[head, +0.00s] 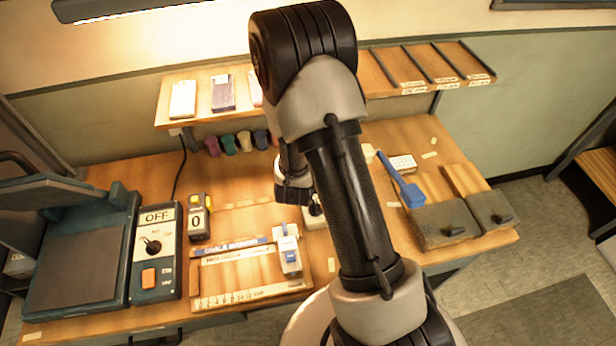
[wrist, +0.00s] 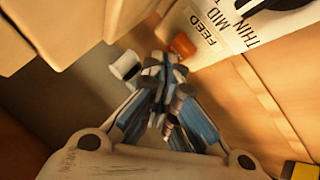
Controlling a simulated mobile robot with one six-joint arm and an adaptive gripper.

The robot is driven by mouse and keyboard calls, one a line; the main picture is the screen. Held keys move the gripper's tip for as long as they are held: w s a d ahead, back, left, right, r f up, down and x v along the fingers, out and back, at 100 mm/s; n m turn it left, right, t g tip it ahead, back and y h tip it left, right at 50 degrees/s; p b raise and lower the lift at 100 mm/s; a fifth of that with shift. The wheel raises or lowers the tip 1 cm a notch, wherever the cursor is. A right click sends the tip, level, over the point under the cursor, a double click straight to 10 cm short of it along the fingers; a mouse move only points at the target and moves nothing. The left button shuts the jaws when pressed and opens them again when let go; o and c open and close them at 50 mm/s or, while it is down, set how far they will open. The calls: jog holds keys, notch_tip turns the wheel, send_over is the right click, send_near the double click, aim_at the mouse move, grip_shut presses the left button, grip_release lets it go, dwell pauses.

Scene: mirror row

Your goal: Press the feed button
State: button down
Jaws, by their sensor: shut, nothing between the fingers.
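In the wrist view, a small orange-red button (wrist: 182,45) sits beside the word FEED on a white panel (wrist: 222,25) that also reads MID and THIN. My gripper (wrist: 160,62) is shut and empty, its fingertips close to the button in the picture; I cannot tell whether they touch it. In the head view, my gripper (head: 292,193) is mostly hidden by my arm. A pale box with a dark knob (head: 315,210) shows just beside it. The FEED button is not visible in the head view.
A counter showing 0 (head: 196,222), a ruler (head: 250,295) and a blue-handled tool (head: 402,182) lie around. A shelf (head: 200,108) runs behind.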

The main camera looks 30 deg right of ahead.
jog(key=shift+r, duration=0.4)
jog(key=shift+r, duration=0.1)
jog(key=shift+r+p, duration=2.2)
jog(key=shift+r, duration=0.2)
